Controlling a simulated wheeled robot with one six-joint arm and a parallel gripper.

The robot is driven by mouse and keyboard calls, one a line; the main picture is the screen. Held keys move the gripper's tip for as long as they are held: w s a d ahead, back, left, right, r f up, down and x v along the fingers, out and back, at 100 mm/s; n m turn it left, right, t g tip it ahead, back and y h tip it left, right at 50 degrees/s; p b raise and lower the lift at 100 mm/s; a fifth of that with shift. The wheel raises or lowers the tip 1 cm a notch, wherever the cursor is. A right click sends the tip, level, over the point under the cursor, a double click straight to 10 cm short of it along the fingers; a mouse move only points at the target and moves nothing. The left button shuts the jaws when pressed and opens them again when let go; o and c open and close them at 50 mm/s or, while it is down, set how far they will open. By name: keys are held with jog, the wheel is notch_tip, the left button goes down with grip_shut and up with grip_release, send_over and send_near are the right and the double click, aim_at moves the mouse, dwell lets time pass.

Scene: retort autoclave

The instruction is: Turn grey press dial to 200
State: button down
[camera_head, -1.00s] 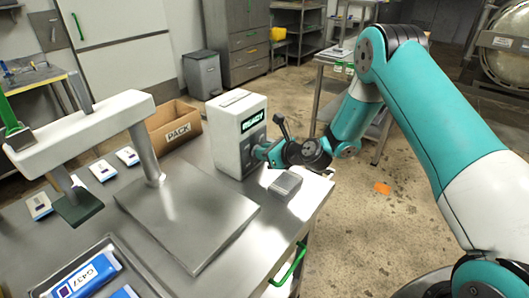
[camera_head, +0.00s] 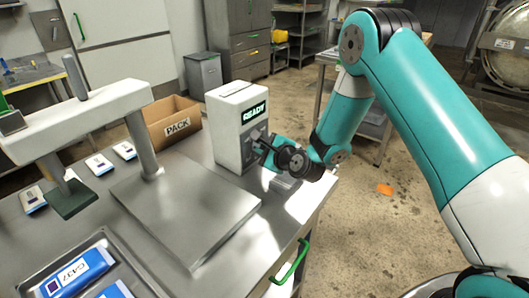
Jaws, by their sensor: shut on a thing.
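A white control box (camera_head: 225,128) with a lit green READY display (camera_head: 254,113) stands on the steel bench. My gripper (camera_head: 257,152) is at the box's front face, just below the display. It is shut on the grey dial, which is mostly hidden behind my gripper and wrist. The dial's pointer and scale marks cannot be read from here. The press (camera_head: 95,118) stands to the left, with a white arm, a grey post and a dark green pad above the bench.
A flat steel plate (camera_head: 190,215) lies under the press. A cardboard PACK box (camera_head: 170,126) stands behind it. A tray with blue pouches (camera_head: 75,272) is at the front left. A green handle (camera_head: 290,264) is on the bench's near side.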

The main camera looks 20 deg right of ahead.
jog(key=n+t+b, duration=0.1)
jog(key=n+b, duration=0.1)
jog(key=b, duration=0.1)
jog(key=f+n+t+b, duration=0.1)
jog(key=n+b, duration=0.1)
jog(key=b, duration=0.1)
jog(key=shift+a+h, duration=0.1)
jog(key=shift+h, duration=0.2)
jog(key=n+b, duration=0.1)
jog(key=b, duration=0.2)
jog(key=shift+n+t, duration=0.3)
jog(key=shift+t, duration=0.1)
jog(key=shift+n+b, duration=0.3)
jog(key=shift+b, duration=0.25)
jog(key=shift+r+t, duration=0.15)
jog(key=shift+t, duration=0.15)
jog(key=c, duration=1.1)
grip_release()
jog(key=shift+s, duration=0.1)
